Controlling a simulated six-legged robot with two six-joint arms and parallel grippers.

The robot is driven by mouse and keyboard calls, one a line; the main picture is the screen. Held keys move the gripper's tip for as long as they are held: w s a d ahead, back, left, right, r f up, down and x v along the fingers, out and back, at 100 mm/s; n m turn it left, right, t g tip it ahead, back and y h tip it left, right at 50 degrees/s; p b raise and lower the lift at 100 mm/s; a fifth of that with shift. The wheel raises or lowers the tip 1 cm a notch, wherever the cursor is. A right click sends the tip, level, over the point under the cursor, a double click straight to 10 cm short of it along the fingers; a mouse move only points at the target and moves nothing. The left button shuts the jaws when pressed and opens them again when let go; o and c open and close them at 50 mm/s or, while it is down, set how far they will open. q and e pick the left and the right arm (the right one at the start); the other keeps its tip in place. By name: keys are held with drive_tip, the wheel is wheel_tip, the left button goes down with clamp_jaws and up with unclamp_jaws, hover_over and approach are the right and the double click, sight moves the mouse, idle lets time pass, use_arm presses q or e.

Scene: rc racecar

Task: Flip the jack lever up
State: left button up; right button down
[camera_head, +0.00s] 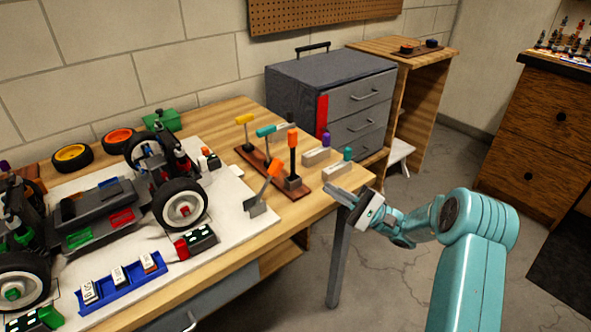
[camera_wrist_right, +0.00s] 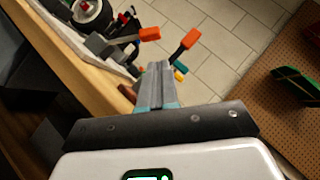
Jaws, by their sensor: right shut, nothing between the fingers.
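The jack lever (camera_head: 262,194) is grey with an orange tip, and it stands at the right edge of the white mat, slanting up to the right. In the right wrist view its orange end (camera_wrist_right: 149,34) shows ahead of the fingers, slightly left. My right gripper (camera_head: 329,191) is at the table's front right corner, to the right of the lever and apart from it. Its fingers (camera_wrist_right: 157,66) are shut with nothing between them. My left gripper is not in view.
A partly built racecar (camera_head: 100,208) is on the white mat (camera_head: 232,222) to the left. A grey drawer cabinet (camera_head: 345,80) stands behind.

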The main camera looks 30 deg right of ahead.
sight(282, 162)
drive_tip(key=x, duration=1)
drive_tip(key=shift+r, duration=0.1)
drive_tip(key=shift+a+r+n+g+b, duration=0.15)
drive_tip(key=shift+a+r+n+g, duration=0.25)
drive_tip(key=shift+r+n+g, duration=0.25)
drive_tip(key=shift+a+r+n+g+b, duration=0.15)
drive_tip(key=shift+a+r+n+g, duration=0.25)
drive_tip(key=shift+n, duration=0.45)
drive_tip(key=s+a+r+n+g+h+b, duration=0.1)
drive_tip(key=a+n+g+h+b, duration=0.3)
drive_tip(key=a, duration=0.9)
drive_tip(key=shift+a+r+n+g+h, duration=0.4)
drive_tip(key=shift+r+n+g+h, duration=0.65)
drive_tip(key=shift+n, duration=1.35)
drive_tip(key=shift+s+a+f, duration=0.1)
drive_tip(key=shift+s+f, duration=0.05)
drive_tip(key=shift+f, duration=0.15)
